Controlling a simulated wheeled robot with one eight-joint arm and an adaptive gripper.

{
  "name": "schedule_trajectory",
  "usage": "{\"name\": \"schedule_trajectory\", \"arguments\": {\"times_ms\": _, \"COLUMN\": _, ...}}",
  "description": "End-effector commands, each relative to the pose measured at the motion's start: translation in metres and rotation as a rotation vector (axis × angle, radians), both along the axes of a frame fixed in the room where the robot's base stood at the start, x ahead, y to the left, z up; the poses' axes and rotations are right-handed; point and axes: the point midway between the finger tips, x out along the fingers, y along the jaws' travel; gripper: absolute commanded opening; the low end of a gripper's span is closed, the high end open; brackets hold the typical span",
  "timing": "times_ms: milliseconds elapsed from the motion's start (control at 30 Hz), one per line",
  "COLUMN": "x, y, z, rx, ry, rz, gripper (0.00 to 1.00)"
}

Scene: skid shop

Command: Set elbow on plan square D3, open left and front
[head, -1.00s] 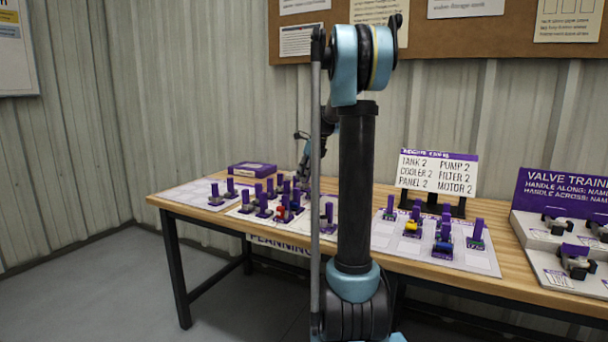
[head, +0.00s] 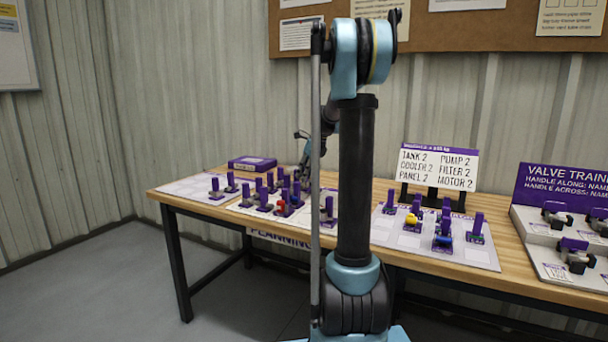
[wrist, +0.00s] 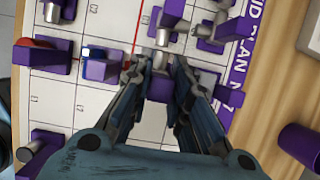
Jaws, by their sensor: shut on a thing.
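My gripper (wrist: 163,72) is shut on a purple-handled piece, taken to be the elbow (wrist: 160,90), over the white plan sheet (wrist: 110,108) in the wrist view. The fingers hide much of the piece, so I cannot tell which way its openings face or whether it touches the sheet. The square beneath it cannot be read. In the head view my arm reaches over the left part of the bench, and its column hides part of the sheet.
Close by in the wrist view stand a purple piece with a blue part (wrist: 100,67), a red and purple piece (wrist: 45,56), and grey pipe pieces (wrist: 217,30). A purple box (head: 252,164) lies at the bench's back left. A sign (head: 437,166) stands behind the right sheet.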

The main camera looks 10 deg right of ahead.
Motion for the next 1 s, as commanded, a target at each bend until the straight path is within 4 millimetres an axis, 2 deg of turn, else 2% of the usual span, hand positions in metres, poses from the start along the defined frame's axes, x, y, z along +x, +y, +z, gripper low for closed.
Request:
{"name": "schedule_trajectory", "arguments": {"times_ms": 633, "x": 0.0, "y": 0.0, "z": -0.026, "rx": 0.0, "ry": 0.0, "rz": 0.0, "gripper": 0.0}}
{"name": "schedule_trajectory", "arguments": {"times_ms": 1000, "x": 0.0, "y": 0.0, "z": -0.027, "rx": 0.0, "ry": 0.0, "rz": -0.001, "gripper": 0.0}}
